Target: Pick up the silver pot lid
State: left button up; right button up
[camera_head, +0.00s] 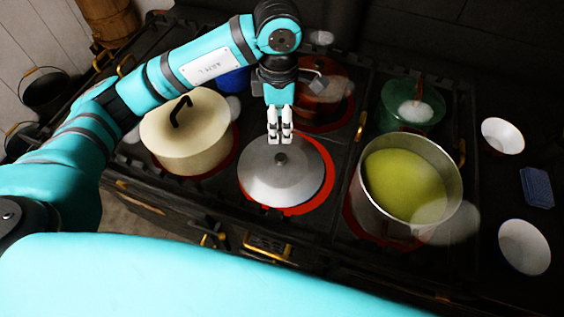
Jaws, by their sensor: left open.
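The silver pot lid (258,184) is a shallow grey dome with a small dark knob on top. It lies over a red ring on the stove, in the middle of the view. My left gripper (280,138) points down over the far side of the lid, its pale fingertips just behind the knob in the picture. Its fingers are open and hold nothing. I cannot tell whether the fingertips touch the lid. The right gripper is not in view.
A cream pot (190,140) with a black-handled lid stands left of the silver lid. A large pot of green liquid (405,187) stands right. Behind are a brown-red pot (318,104) and a green pot (405,108). White bowls (524,246) and a blue item (537,187) lie far right.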

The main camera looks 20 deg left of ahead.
pick_arm(q)
jog(key=p, duration=0.2)
send_over(281, 157)
jog(key=f, duration=0.8)
jog(key=shift+w+a+f, duration=0.1)
jog(key=shift+a, duration=0.1)
jog(key=f+p, duration=0.1)
jog(key=f, duration=0.1)
jog(key=f+p, duration=0.1)
jog(key=f, duration=0.1)
jog(key=shift+s+d+f+p, duration=0.2)
jog(key=shift+f+p, duration=0.2)
jog(key=shift+f, duration=0.25)
jog(key=shift+w, duration=0.1)
grip_shut()
